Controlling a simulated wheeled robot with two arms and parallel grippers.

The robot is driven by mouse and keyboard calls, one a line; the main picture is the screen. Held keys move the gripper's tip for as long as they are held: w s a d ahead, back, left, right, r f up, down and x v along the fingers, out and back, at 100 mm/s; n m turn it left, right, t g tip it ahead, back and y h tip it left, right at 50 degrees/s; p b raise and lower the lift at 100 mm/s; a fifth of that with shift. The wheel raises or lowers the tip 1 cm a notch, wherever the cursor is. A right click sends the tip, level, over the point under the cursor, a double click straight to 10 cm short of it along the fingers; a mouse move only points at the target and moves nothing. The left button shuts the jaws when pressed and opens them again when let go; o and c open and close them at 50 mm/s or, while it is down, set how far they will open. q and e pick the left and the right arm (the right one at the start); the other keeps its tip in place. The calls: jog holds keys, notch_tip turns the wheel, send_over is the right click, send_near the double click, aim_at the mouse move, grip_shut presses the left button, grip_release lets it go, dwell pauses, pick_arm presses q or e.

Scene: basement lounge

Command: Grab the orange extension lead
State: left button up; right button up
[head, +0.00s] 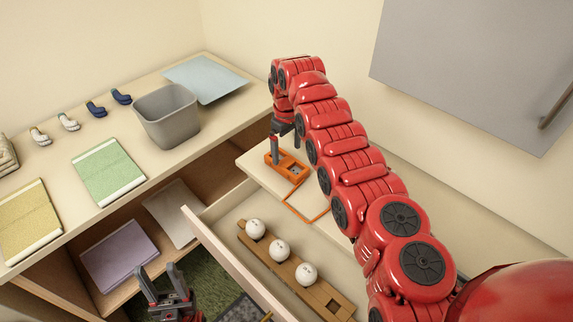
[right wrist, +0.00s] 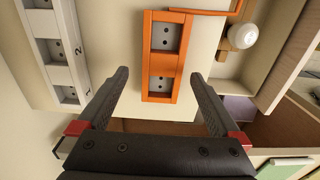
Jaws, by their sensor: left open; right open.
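The orange extension lead (head: 290,168) lies on a pale surface beside the open drawer, its cable running toward the front. In the right wrist view, the orange extension lead (right wrist: 166,60) shows two grey sockets, with its near end between my right fingers in the picture. My right gripper (head: 285,147) is open above the lead, partly hidden by its own arm; in the right wrist view the open right gripper (right wrist: 158,76) has a gap on both sides of the lead. I cannot tell the height gap. My left gripper (head: 170,283) is open and empty at the lower left.
A white extension lead (right wrist: 52,50) lies left of the orange one. The open drawer (head: 232,262) holds a wooden rack (head: 319,301) with white balls (head: 279,250). A grey bin (head: 167,115) and folded cloths stand on the left counter. A grey cabinet (head: 480,60) hangs at upper right.

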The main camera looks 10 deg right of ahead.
aim_at(287, 162)
jog(key=f, duration=0.1)
jog(key=f+p, duration=0.1)
jog(key=f, duration=0.1)
jog(key=f+p, duration=0.1)
jog(key=shift+s+a+f, duration=0.1)
jog(key=shift+s+f, duration=0.2)
jog(key=shift+f, duration=0.25)
grip_shut()
